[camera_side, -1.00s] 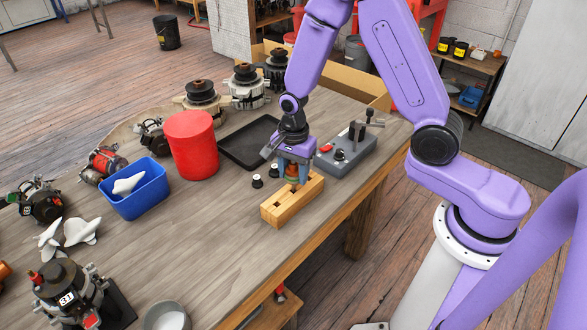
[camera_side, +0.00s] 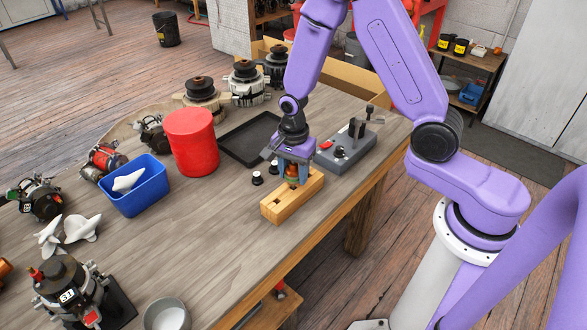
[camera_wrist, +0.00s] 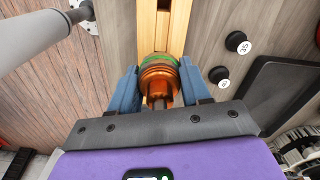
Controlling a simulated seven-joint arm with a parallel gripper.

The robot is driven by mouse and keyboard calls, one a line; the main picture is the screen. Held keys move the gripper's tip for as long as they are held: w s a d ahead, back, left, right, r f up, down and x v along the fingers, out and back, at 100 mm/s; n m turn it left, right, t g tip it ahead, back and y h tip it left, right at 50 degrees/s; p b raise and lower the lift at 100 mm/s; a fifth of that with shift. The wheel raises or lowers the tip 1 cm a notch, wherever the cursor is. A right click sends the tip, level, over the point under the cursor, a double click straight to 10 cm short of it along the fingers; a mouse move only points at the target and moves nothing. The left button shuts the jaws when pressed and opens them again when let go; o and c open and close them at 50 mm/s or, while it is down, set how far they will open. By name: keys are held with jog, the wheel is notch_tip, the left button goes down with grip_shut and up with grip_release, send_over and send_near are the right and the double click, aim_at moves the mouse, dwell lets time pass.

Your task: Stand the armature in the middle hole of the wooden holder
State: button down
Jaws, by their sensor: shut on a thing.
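The armature (camera_side: 291,172), copper with a green band, is upright between the fingers of my gripper (camera_side: 293,170), which is shut on it. In the wrist view, the two blue fingers stand on either side of the armature (camera_wrist: 159,76). The wooden holder (camera_side: 278,213) is a light block with dark holes along its top, lying directly under the armature. It also shows in the wrist view (camera_wrist: 146,22), running up from behind the armature. The armature's lower end and the hole below it are hidden, so I cannot tell whether it is in a hole.
A grey fixture with a lever (camera_side: 345,152) stands close right of the holder. Two small dark round parts (camera_side: 257,178) lie to the left. A black tray (camera_side: 246,142), red canister (camera_side: 191,145) and blue bin (camera_side: 135,192) are farther left.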

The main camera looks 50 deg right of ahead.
jog(key=shift+f, duration=1.3)
dwell(1.6)
jog(key=shift+c, duration=2.2)
grip_release()
jog(key=shift+r, duration=3.95)
